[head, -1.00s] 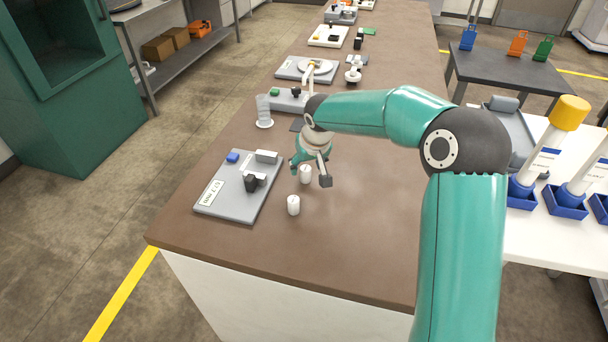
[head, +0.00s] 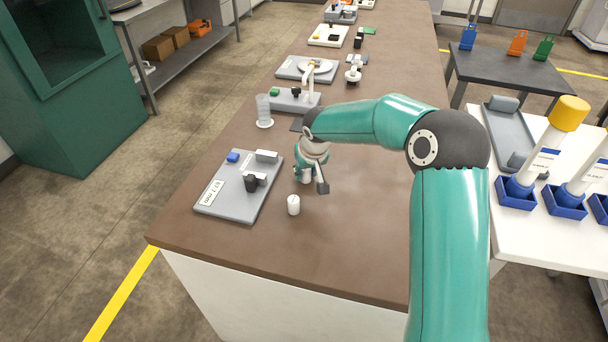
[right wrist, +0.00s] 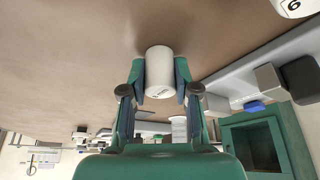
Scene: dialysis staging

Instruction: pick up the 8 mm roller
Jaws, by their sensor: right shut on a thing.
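My right gripper (head: 311,180) is low over the brown bench and shut on a white roller. In the right wrist view, this roller (right wrist: 159,75) sits between the two fingers of the gripper (right wrist: 160,85), with small print on its face that I cannot read surely. In the head view it is mostly hidden by the fingers. I cannot tell whether it is clear of the bench. A second white roller (head: 293,205) stands upright nearer the front; in the right wrist view a roller marked 6 (right wrist: 293,6) shows at the top right corner. My left gripper is not in view.
A grey fixture plate (head: 230,200) with a black block and a label lies left of the gripper. A clear cup (head: 263,108) and more grey fixtures stand further back. The bench (head: 350,240) is bare at the front and right.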

